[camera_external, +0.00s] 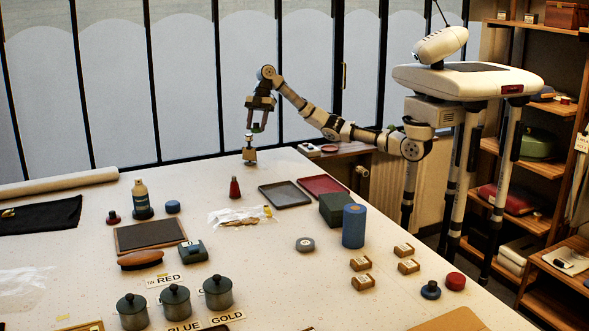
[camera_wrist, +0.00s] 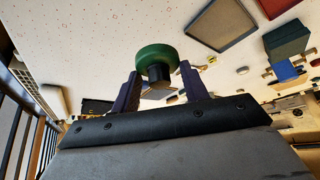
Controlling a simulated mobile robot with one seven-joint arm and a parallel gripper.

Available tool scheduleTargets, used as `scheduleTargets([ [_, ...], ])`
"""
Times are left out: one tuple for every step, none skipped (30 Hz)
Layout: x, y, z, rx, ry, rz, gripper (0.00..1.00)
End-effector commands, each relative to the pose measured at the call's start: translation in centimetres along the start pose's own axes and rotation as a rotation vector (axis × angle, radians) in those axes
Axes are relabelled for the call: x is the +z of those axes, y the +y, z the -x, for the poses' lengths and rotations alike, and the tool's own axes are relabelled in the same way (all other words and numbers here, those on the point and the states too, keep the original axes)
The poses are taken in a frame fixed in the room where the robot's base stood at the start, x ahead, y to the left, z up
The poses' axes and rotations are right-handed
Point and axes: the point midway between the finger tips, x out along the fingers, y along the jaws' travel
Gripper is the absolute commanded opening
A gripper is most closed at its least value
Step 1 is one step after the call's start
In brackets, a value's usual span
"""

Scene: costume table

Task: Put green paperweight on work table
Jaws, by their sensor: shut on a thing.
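The green paperweight (camera_wrist: 153,53) is a round green disc with a dark knob. In the wrist view it sits between the two fingertips of my gripper (camera_wrist: 158,76), which is shut on it. In the external view my gripper (camera_external: 258,118) points down at the far edge of the work table (camera_external: 270,275), with a small bit of the green paperweight (camera_external: 258,128) showing between the fingers. The paperweight appears to be above the tabletop; the exact gap is hard to tell. The pale speckled table also fills the upper wrist view (camera_wrist: 100,35).
A red cone-like piece (camera_external: 235,188), a dark tray (camera_external: 284,195) and a red tray (camera_external: 322,186) are nearby. A green block (camera_external: 336,209) and blue cylinder (camera_external: 354,227) stand farther right.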

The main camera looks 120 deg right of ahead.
Motion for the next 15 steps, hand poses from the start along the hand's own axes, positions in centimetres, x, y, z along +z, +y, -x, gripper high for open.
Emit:
scheduleTargets([
  [0.7, -0.1, -1.3, -0.004, 0.004, 0.000, 0.14],
  [1.1, 0.0, -2.0, -0.005, 0.003, -0.001, 0.14],
  [1.5, -0.1, -2.9, -0.005, 0.004, 0.000, 0.14],
  [1.9, -0.1, -3.5, -0.004, 0.003, -0.001, 0.14],
  [2.2, -0.1, -4.1, -0.004, 0.004, -0.001, 0.14],
  [2.8, -0.1, -5.0, -0.004, 0.004, -0.001, 0.14],
  [3.1, -0.1, -5.7, -0.004, 0.004, -0.002, 0.14],
  [3.5, -0.1, -6.2, -0.002, 0.003, -0.002, 0.14],
  [4.1, 0.0, -7.1, -0.003, 0.001, -0.004, 0.14],
  [4.4, -0.1, -7.7, -0.002, 0.001, -0.003, 0.14],
  [4.8, -0.1, -8.3, -0.002, 0.002, -0.003, 0.14],
  [5.2, -0.1, -9.1, -0.002, 0.001, -0.003, 0.14],
  [5.5, 0.0, -9.6, -0.001, 0.002, -0.003, 0.14],
  [5.7, -0.1, -10.1, -0.001, 0.001, -0.002, 0.14],
  [6.0, -0.1, -10.6, -0.001, 0.002, -0.002, 0.14],
])
